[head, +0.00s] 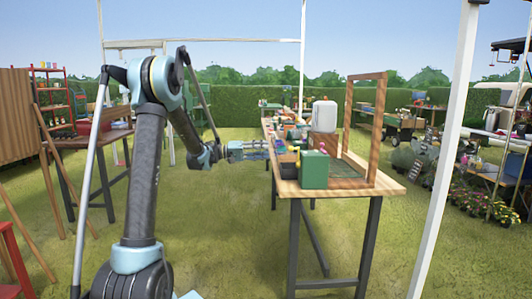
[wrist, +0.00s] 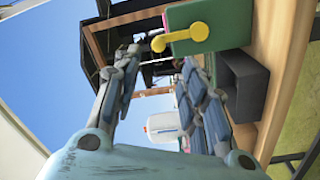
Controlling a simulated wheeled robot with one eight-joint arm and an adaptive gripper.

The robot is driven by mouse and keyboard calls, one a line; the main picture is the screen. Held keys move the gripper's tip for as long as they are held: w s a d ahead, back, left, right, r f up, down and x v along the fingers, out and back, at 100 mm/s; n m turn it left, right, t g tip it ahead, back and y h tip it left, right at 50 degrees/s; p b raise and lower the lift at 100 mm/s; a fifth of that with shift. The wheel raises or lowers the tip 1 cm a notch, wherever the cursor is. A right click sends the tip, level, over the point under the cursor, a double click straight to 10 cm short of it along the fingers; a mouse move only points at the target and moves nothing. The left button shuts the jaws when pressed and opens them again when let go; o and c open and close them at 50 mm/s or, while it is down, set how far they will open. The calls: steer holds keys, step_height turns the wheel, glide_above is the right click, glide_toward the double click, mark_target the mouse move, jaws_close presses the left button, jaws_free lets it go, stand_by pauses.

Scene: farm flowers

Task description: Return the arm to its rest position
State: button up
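My arm rises in front of me in the head view and bends over to the right. My gripper (head: 262,150) points to the right, by the left edge of a long wooden table (head: 345,191). In the wrist view my gripper (wrist: 160,62) shows two grey fingers set apart with a gap between them. It is open and I see nothing held in it. A green box (head: 314,170) stands on the near end of the table, right of the gripper. It also shows in the wrist view (wrist: 228,22) with a yellow crank on it.
A wooden frame (head: 378,130) stands upright on the table, and a white container (head: 324,117) stands farther back. A dark grey box (wrist: 243,85) sits beside the green box. White poles (head: 447,150) rise at both sides. The grass (head: 215,240) left of the table is clear.

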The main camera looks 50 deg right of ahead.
stand_by(0.6)
steer(key=w+a+f+n+t+y, duration=0.1)
steer(key=w+a+f+n+t, duration=0.2)
steer(key=a, duration=0.8)
steer(key=w+a+f+n+t+y, duration=0.15)
steer(key=a+t, duration=0.25)
steer(key=a, duration=0.7)
steer(key=w+a+f+n+t+y, duration=0.1)
steer(key=w+a+n+t, duration=0.2)
steer(key=a, duration=0.8)
steer(key=s+a+f+n+t+y, duration=0.2)
steer(key=s+a+f+y, duration=0.1)
steer(key=a, duration=0.8)
steer(key=s+a+f+n+t+y, duration=0.2)
steer(key=s+a+f, duration=0.3)
steer(key=a, duration=0.6)
steer(key=s+a+f+n+t+y, duration=0.1)
steer(key=s+a+f+n+y, duration=0.2)
steer(key=a+f, duration=0.4)
steer(key=a+y, duration=0.1)
steer(key=a, duration=0.3)
steer(key=shift+s+f+t, duration=0.15)
steer(key=shift+s+t, duration=0.25)
steer(key=shift+n, duration=0.25)
steer(key=shift+c, duration=0.7)
